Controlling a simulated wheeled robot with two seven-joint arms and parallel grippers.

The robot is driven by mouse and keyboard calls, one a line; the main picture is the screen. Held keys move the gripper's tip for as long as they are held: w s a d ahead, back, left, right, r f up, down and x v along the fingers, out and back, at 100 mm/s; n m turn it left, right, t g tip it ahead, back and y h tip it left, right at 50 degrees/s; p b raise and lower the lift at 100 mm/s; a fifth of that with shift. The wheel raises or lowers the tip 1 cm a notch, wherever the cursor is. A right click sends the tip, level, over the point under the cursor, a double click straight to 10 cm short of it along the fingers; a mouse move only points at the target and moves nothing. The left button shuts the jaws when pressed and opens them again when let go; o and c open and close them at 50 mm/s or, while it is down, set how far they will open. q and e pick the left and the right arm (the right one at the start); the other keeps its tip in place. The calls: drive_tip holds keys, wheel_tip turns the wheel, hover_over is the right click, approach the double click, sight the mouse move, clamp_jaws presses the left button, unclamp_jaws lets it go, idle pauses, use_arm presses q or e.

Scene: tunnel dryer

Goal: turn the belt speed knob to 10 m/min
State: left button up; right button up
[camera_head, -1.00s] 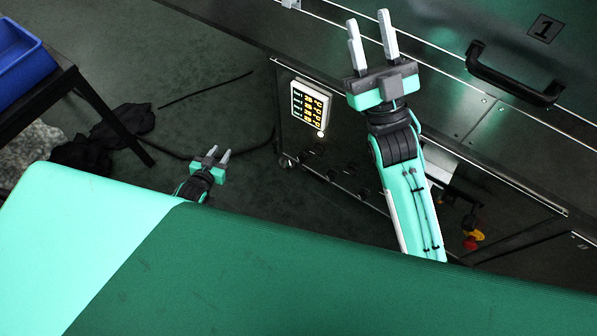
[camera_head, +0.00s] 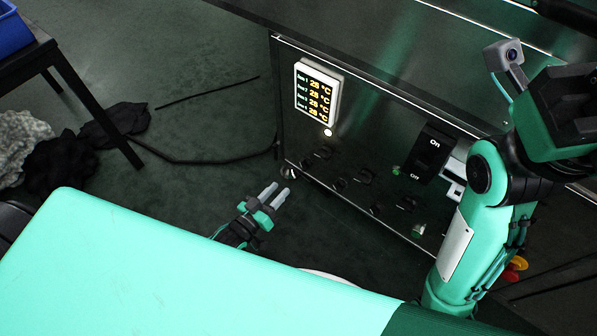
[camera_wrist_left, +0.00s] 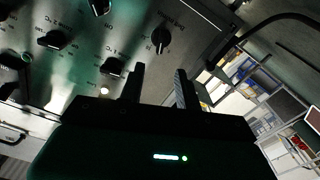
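A dark knob (camera_wrist_left: 160,41) is on the control panel in the left wrist view, under an upside-down label that seems to read belt speed; its setting is too small to read. My left gripper (camera_wrist_left: 159,71) is open and empty, its two fingers pointing toward this knob but apart from it. In the head view my left gripper (camera_head: 275,194) is low, left of the panel (camera_head: 300,122). Several small dark knobs sit on the panel there, too dim to tell which is which. My right gripper (camera_head: 562,112) is at the right edge, its fingers not visible.
A lit temperature display (camera_head: 318,92) and a large on/off switch (camera_head: 432,152) are on the panel. Other knobs (camera_wrist_left: 54,39) sit left of the nearest one in the wrist view. A black table (camera_head: 75,85) with a blue bin (camera_head: 12,32) stands left. A cable (camera_head: 200,160) lies on the floor.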

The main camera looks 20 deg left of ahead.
sight(301, 166)
use_arm(q)
drive_tip(key=b+x, duration=0.4)
drive_tip(key=x, duration=0.6)
drive_tip(key=shift+w+f, duration=0.1)
drive_tip(key=shift+w, duration=0.05)
clamp_jaws()
